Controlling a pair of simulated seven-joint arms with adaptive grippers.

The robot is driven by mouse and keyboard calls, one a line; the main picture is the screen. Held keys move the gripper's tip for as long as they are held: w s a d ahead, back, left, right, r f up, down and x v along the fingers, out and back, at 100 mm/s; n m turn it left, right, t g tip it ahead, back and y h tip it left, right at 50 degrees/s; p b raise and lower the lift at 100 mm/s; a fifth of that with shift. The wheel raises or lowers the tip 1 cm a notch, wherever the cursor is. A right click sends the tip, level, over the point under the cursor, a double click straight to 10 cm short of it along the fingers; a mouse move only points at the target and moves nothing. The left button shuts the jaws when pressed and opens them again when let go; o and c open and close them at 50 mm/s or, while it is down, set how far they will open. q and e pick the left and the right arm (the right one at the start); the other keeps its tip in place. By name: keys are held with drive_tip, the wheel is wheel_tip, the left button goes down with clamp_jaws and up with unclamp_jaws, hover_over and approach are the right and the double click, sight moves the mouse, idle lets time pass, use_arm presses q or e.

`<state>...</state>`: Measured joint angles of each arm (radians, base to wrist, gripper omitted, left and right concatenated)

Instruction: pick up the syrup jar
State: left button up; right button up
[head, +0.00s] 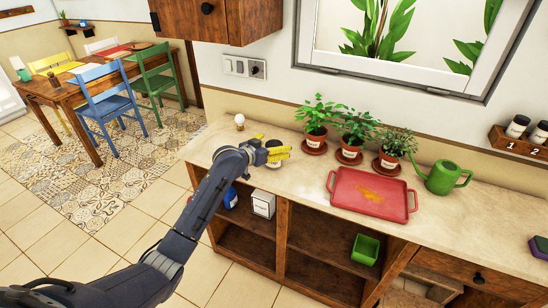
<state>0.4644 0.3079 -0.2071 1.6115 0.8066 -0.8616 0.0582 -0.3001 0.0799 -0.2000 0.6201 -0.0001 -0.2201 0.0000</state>
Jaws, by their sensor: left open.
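My left gripper (284,153), with yellow fingers, is open above the left part of the counter. A small round jar with a dark top (274,144) stands right behind the fingers and is partly hidden by them. It may be the syrup jar, but I cannot read any label. I cannot tell whether the fingers touch it. My right gripper is not in view.
On the counter (316,185) stand an egg-like item in a holder (239,121), potted plants (316,132), a red tray (371,195) and a green watering can (443,178). Two jars sit in a wall rack (520,145). Shelves below hold a white box (263,203) and a green container (365,249).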

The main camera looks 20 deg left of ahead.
use_arm(q)
drive_tip(key=shift+w, duration=0.2)
drive_tip(key=shift+f, duration=0.1)
drive_tip(key=c, duration=1.7)
drive_tip(key=shift+c, duration=0.5)
drive_tip(key=shift+r, duration=0.2)
